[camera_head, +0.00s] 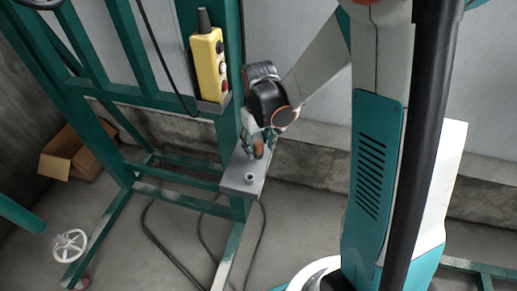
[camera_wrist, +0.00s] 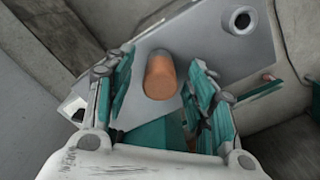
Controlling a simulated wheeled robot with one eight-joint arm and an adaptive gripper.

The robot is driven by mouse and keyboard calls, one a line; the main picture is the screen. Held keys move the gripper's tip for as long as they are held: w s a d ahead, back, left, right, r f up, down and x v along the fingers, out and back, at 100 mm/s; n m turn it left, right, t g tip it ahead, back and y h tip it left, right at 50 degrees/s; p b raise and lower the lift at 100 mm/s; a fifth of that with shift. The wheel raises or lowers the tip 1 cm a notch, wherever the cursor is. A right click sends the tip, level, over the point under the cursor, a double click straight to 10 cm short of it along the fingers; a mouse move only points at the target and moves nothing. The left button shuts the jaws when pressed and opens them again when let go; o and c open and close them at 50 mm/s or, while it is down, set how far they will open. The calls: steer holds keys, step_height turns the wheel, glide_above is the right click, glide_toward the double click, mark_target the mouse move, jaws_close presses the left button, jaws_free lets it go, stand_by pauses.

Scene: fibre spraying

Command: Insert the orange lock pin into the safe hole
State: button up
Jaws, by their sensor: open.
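The orange lock pin (camera_wrist: 161,76) stands up from a grey metal plate (camera_wrist: 205,42), between the two teal-padded fingers of my gripper (camera_wrist: 160,84). A gap shows on each side of the pin, so my gripper is open around it. In the head view, my gripper (camera_head: 252,141) is over the plate (camera_head: 236,182), and the orange pin (camera_head: 259,151) shows beside its fingers. A round raised collar with a dark hole (camera_wrist: 241,19) is at the upper right in the wrist view. The head view shows this collar (camera_head: 249,178) nearer the front of the plate, clear and empty.
The plate is fixed to a teal frame (camera_head: 228,130). A yellow control pendant (camera_head: 208,63) hangs on the frame above and left of my gripper. A cardboard box (camera_head: 80,148), a white handwheel (camera_head: 69,245) and floor cables (camera_head: 160,235) are around it.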

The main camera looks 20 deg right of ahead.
steer(key=c, duration=1.2)
steer(key=shift+r, duration=0.15)
